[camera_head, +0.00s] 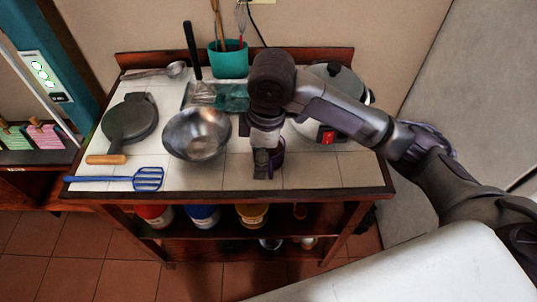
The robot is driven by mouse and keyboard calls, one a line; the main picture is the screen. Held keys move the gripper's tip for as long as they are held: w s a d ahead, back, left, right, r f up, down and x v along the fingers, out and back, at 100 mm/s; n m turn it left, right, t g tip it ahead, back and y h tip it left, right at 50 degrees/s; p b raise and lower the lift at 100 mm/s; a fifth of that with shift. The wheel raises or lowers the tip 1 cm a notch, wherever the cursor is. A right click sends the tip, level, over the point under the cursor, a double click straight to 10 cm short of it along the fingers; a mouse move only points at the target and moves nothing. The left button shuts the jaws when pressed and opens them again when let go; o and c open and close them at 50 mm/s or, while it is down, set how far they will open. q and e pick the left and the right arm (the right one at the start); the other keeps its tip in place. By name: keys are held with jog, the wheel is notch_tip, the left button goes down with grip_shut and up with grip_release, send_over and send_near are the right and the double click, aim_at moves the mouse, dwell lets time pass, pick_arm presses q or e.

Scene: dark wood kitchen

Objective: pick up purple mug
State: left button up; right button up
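My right arm comes in from the right and reaches over the tiled cart top (330,172). My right gripper (264,170) points down near the front middle of the cart. A small part of the purple mug (278,158) shows just right of and behind the gripper's fingers. The gripper and wrist hide most of the mug. I cannot tell whether the fingers are around it or beside it, or whether they are open or shut. My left gripper is not in view.
A metal bowl (197,135) stands close left of the gripper. Further left are a dark pan (130,120) and a blue spatula (149,178). A teal utensil holder (229,60) and a lidded pot (345,85) stand behind. The front right tiles are clear.

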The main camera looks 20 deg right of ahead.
aim_at(272, 159)
jog(key=w+d+r+h, duration=0.1)
jog(key=w+d+r, duration=0.1)
jog(key=d+r, duration=0.15)
jog(key=f, duration=0.7)
jog(key=shift+s+a+f, duration=0.1)
jog(key=shift+s+f, duration=0.15)
jog(key=shift+f, duration=0.1)
jog(key=shift+s+a+f+p, duration=0.1)
jog(key=shift+f+p, duration=0.65)
jog(key=shift+f, duration=1.95)
grip_shut()
